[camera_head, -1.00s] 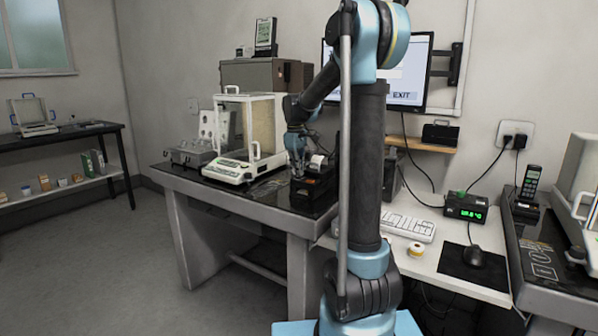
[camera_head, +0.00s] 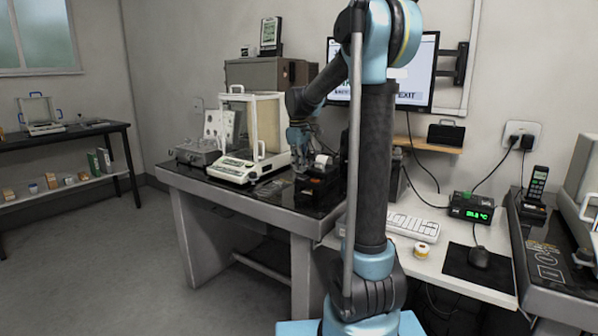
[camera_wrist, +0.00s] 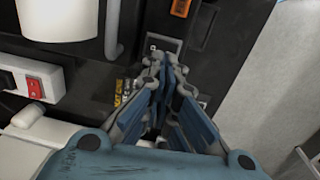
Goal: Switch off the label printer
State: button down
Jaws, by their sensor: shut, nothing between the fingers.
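The label printer (camera_head: 318,190) is a small black box with a white roll (camera_head: 322,160) on top, at the right end of the dark weighing table. My gripper (camera_head: 302,150) is above and just left of the printer in the head view, pointing down. In the wrist view my gripper (camera_wrist: 165,60) is shut and empty. Its fingertips overlap the lower edge of a small grey panel (camera_wrist: 163,44) on a black surface; I cannot tell whether they touch. A red rocker switch (camera_wrist: 34,88) on a white plate shows at the left. The switch's position is unclear.
A glass-walled balance (camera_head: 250,165) stands left of the printer, with a grey device (camera_head: 195,152) beyond it. A keyboard (camera_head: 412,227), tape roll (camera_head: 421,250), mouse (camera_head: 480,257) and green display box (camera_head: 470,207) are on the lower desk to the right. The monitor (camera_head: 415,75) hangs behind.

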notch_tip(320, 180, up, 12)
jog(key=w, duration=0.1)
jog(key=shift+d, duration=0.35)
jog(key=s+d+f+m, duration=0.25)
jog(key=s+f, duration=0.35)
jog(key=s, duration=0.4)
jog(key=s+d+f+m+t, duration=0.1)
jog(key=s+d+f+m, duration=0.3)
jog(key=s, duration=0.6)
jog(key=s+d+f+m, duration=0.1)
jog(key=s+f, duration=0.6)
jog(key=s, duration=0.3)
jog(key=s+d+f+m, duration=0.1)
jog(key=s+f+m, duration=0.1)
jog(key=s+f, duration=0.6)
notch_tip(320, 180, down, 2)
jog(key=shift+d+f+t+y, duration=0.15)
jog(key=shift+f+t+y, duration=0.1)
jog(key=shift+t+y, duration=0.05)
jog(key=shift+s+m, duration=0.1)
jog(key=shift+m, duration=0.15)
jog(key=shift+w+f, duration=0.2)
jog(key=shift+w, duration=0.25)
